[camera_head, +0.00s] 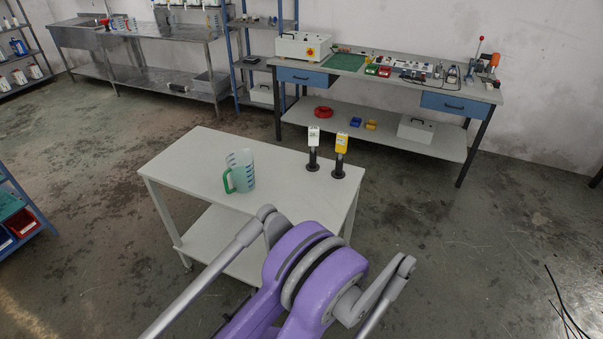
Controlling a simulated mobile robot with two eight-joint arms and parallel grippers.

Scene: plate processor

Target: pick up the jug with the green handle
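The jug with the green handle (243,172) stands upright on the white table (190,158) in front of me. It is clear with dark blue markings, and its green handle (230,181) faces left and toward me. Nothing touches the jug. Parts of my own purple and grey body fill the lower middle of the view and cover the table's near right part. Neither of my grippers is in the picture.
A white-topped device (313,137) and a yellow-topped device (340,146) stand on dark bases right of the jug. A cluttered workbench (300,73) and a steel sink table (160,37) are behind. Open floor (480,250) lies right.

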